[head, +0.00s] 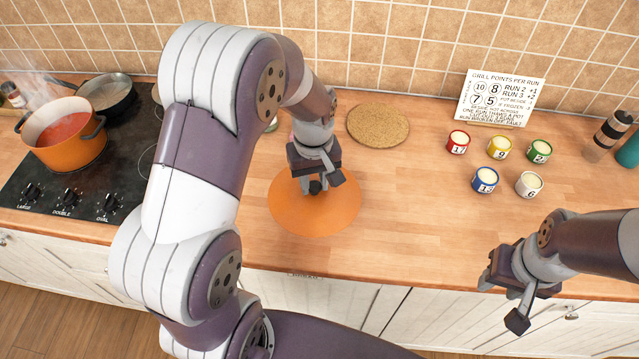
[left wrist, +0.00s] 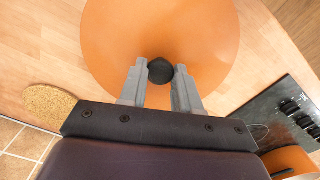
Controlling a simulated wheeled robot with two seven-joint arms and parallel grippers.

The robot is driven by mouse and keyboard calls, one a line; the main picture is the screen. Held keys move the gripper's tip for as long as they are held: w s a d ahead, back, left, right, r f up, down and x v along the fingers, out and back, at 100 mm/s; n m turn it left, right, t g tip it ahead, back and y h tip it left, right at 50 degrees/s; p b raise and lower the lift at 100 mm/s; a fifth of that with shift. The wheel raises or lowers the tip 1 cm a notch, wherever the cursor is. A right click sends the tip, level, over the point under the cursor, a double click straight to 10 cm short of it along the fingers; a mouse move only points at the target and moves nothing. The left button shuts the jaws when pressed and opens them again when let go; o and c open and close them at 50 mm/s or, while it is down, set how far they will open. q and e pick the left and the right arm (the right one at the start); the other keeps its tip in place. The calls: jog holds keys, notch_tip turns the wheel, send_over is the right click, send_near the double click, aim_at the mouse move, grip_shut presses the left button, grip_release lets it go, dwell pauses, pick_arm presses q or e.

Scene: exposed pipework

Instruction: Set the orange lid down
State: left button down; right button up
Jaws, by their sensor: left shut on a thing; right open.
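The orange lid (head: 330,216) is a flat round disc over the wooden counter, left of the middle in the head view. It fills much of the left wrist view (left wrist: 205,35). Its black knob (left wrist: 160,71) sits between the fingers of my left gripper (left wrist: 160,80), which is shut on it. In the head view my left gripper (head: 315,187) is above the lid's middle. I cannot tell whether the lid touches the counter. My right gripper (head: 503,299) is open and empty at the counter's front edge.
A round cork mat (head: 378,125) lies behind the lid. An orange pot (head: 73,151) with red contents and a dark pan (head: 104,97) stand on the black stove (head: 120,160) at left. Several small numbered cups (head: 486,181) stand at right before a sign (head: 500,100). The counter between is clear.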

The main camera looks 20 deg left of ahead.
aim_at(315, 184)
pick_arm(q)
jog(key=w, duration=0.1)
jog(key=w+f, duration=0.1)
jog(key=w, duration=0.1)
jog(key=shift+w+a+f, duration=0.1)
jog(key=shift+a+f, duration=0.25)
jog(key=shift+a, duration=0.05)
notch_tip(315, 184, down, 4)
jog(key=shift+a+r+p, duration=0.1)
jog(key=shift+r+p, duration=0.1)
jog(key=shift+p, duration=0.4)
jog(key=shift+a+f, duration=0.1)
jog(key=shift+f, duration=0.25)
pick_arm(e)
jog(key=shift+w+d+r, duration=0.1)
jog(key=shift+d+r, duration=0.15)
jog(key=shift+r, duration=0.4)
pick_arm(q)
jog(key=shift+f, duration=0.1)
pick_arm(e)
jog(key=shift+d+f, duration=0.1)
pick_arm(q)
jog(key=c, duration=1.2)
grip_release()
jog(key=o, duration=0.4)
